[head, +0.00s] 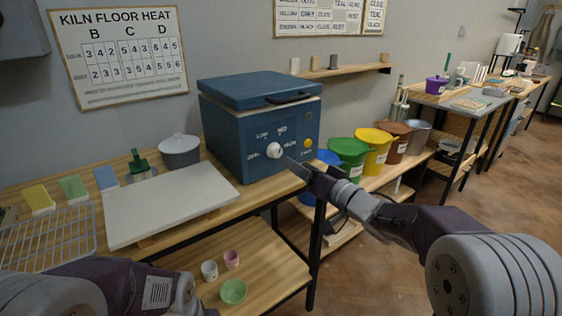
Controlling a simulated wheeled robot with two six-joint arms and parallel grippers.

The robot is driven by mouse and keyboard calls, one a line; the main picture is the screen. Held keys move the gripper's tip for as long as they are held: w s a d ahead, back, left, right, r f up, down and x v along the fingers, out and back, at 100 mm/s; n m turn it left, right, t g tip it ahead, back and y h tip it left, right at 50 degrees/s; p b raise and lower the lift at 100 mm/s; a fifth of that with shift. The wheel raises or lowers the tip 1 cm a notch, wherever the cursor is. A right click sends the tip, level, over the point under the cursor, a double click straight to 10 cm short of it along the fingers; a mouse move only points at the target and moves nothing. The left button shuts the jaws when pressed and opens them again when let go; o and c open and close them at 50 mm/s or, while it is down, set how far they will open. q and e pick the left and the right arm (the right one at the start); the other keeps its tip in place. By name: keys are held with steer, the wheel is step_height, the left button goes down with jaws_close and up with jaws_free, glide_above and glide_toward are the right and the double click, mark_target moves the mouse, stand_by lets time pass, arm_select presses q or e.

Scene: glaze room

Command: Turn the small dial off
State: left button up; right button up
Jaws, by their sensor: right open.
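The small dial (274,150) is a white round knob on the front of a blue kiln (225,140). Small labels stand around it; they are hard to read, and I cannot tell exactly which one the dial points to. A yellow round button or lamp (308,143) sits to its right. My right gripper (292,164) is open and empty, just right of and below the dial in the picture, in front of the kiln. I cannot tell whether a fingertip touches the dial. My left arm shows at the bottom left, with its gripper out of view.
The kiln stands on a wooden bench beside a white board (170,205), a grey lidded pot (179,150) and a wire rack (45,240). Green (347,155), yellow (374,148) and brown (394,140) buckets stand to the right. Cups and a green bowl (233,291) sit on the lower shelf.

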mark_target(279, 152)
steer(key=b+x, duration=0.1)
steer(key=x, duration=0.7)
steer(key=shift+w+b, duration=0.1)
steer(key=shift+b, duration=0.25)
steer(key=shift+w+a+r, duration=0.1)
steer(key=shift+w+a, duration=0.2)
steer(key=shift+w, duration=0.05)
steer(key=c, duration=1.2)
